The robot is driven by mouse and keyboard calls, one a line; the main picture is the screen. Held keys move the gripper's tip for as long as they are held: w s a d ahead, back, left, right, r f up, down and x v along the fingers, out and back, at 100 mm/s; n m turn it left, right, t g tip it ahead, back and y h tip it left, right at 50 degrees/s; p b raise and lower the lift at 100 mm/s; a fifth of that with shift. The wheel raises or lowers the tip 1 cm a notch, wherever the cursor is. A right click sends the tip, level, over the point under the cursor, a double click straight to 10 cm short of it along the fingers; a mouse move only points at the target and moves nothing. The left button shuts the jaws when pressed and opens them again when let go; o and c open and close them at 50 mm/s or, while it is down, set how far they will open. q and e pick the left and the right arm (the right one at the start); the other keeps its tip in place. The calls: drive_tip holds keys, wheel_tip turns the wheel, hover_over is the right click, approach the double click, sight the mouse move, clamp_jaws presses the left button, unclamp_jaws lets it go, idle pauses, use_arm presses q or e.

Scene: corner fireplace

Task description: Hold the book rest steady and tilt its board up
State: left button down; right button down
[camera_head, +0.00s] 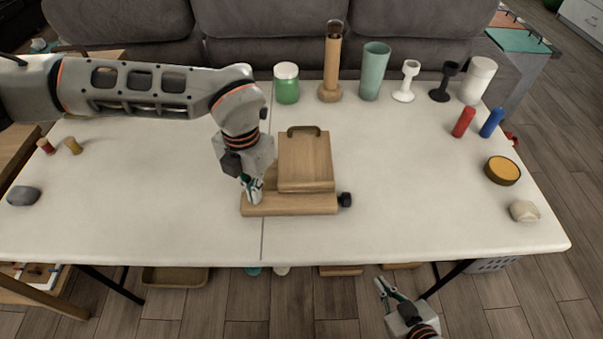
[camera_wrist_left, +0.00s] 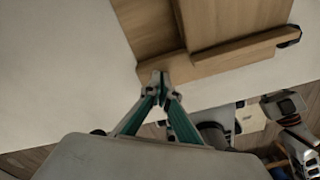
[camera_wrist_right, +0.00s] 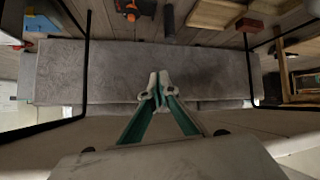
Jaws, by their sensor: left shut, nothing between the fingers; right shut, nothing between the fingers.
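The wooden book rest (camera_head: 290,206) lies on the white table, with a dark knob (camera_head: 345,200) at its right end. Its board (camera_head: 306,163) has a handle (camera_head: 304,130) at the far edge and appears to lie low over the base; its exact tilt is hard to tell. My left gripper (camera_head: 251,194) is shut and empty at the left end of the base. In the left wrist view the closed fingertips (camera_wrist_left: 161,80) are at the base's edge (camera_wrist_left: 205,66); contact is unclear. My right gripper (camera_head: 384,288) is shut and empty, below the table's front edge.
A green jar (camera_head: 287,86), a wooden holder (camera_head: 331,70), a teal cup (camera_head: 374,72) and a white canister (camera_head: 479,81) stand along the back. Red (camera_head: 464,122) and blue (camera_head: 491,123) cylinders and a round tin (camera_head: 502,171) are at right. The table's front right is mostly clear.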

drive_tip(key=shift+s+f, duration=0.2)
drive_tip(key=shift+s, duration=0.05)
